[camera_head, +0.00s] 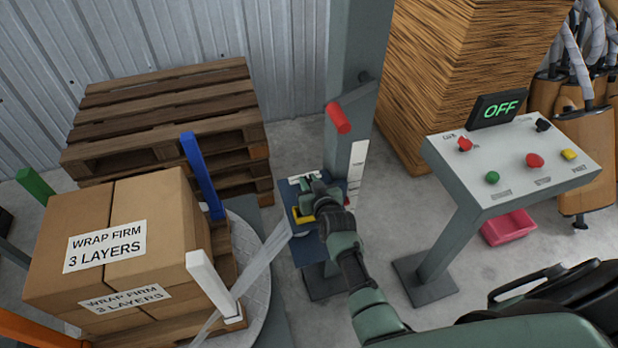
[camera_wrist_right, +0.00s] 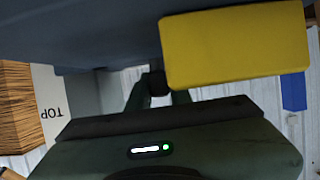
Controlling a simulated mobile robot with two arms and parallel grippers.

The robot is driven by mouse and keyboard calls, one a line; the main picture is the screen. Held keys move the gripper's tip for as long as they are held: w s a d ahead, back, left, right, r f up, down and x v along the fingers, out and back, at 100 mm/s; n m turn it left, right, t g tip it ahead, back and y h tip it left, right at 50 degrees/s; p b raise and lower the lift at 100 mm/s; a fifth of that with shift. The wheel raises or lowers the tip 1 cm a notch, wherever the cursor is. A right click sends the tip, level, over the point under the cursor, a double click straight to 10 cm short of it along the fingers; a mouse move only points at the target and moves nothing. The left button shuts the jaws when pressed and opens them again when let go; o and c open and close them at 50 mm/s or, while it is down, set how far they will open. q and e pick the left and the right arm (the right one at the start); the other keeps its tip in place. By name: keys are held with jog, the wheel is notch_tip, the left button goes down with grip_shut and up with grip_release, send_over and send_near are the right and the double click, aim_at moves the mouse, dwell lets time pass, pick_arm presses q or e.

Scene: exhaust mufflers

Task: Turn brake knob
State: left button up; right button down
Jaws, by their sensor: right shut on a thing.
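My right gripper (camera_head: 316,193) reaches the dark blue carriage (camera_head: 303,250) on the grey upright mast (camera_head: 352,80). In the right wrist view its two fingers (camera_wrist_right: 158,92) are closed around a small dark knob (camera_wrist_right: 157,80) under the carriage's dark face. I take this for the brake knob; its markings and angle cannot be made out. In the head view my gripper hides the knob. A yellow block (camera_head: 302,215) on the carriage sits just beside the fingers, and it shows large in the wrist view (camera_wrist_right: 236,45). My left gripper is not in view.
A control console (camera_head: 515,160) with an OFF display stands at right. Stacked pallets (camera_head: 165,120) are behind.

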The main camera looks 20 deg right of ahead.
jog(key=shift+f, duration=0.1)
jog(key=c, duration=1.3)
grip_release()
jog(key=shift+s, duration=0.15)
jog(key=shift+v, duration=3.85)
